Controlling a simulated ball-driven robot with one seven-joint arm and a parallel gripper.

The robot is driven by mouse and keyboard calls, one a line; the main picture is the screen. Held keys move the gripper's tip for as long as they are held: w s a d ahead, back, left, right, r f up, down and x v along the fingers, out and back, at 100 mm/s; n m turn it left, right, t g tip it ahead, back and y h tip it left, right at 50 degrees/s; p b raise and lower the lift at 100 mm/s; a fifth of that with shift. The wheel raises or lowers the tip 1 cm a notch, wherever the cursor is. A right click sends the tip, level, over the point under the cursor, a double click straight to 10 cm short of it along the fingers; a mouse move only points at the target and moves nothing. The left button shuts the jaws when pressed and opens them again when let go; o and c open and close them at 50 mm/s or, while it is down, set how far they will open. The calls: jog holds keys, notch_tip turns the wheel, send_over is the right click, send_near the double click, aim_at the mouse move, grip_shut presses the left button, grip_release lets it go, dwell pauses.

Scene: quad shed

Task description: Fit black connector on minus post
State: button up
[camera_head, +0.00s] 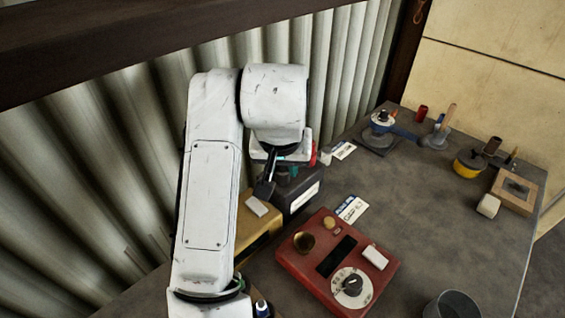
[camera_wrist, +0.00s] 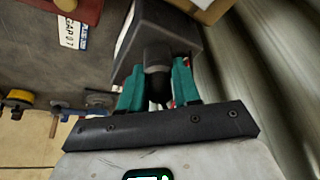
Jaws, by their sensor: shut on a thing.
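My gripper (camera_wrist: 158,80) shows in the wrist view with its two teal fingers closed on the sides of a black connector (camera_wrist: 157,58). The dark battery box (camera_wrist: 168,22) lies just beyond the connector in that view. In the head view the battery (camera_head: 299,197), dark with a white label, stands near the corrugated wall, and my wrist is over its top. My arm hides most of the battery top and the fingers there. The minus post cannot be made out, and I cannot tell whether the connector touches it.
A yellow box (camera_head: 258,229) with a pale block (camera_head: 257,206) on it stands beside the battery. A red device (camera_head: 322,262) with a dial lies in front. A grey cup (camera_head: 452,304), a yellow pot (camera_head: 468,164) and a wooden frame (camera_head: 514,190) stand to the right.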

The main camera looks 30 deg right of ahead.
jog(key=shift+f, duration=0.25)
dwell(0.4)
jog(key=o, duration=1.5)
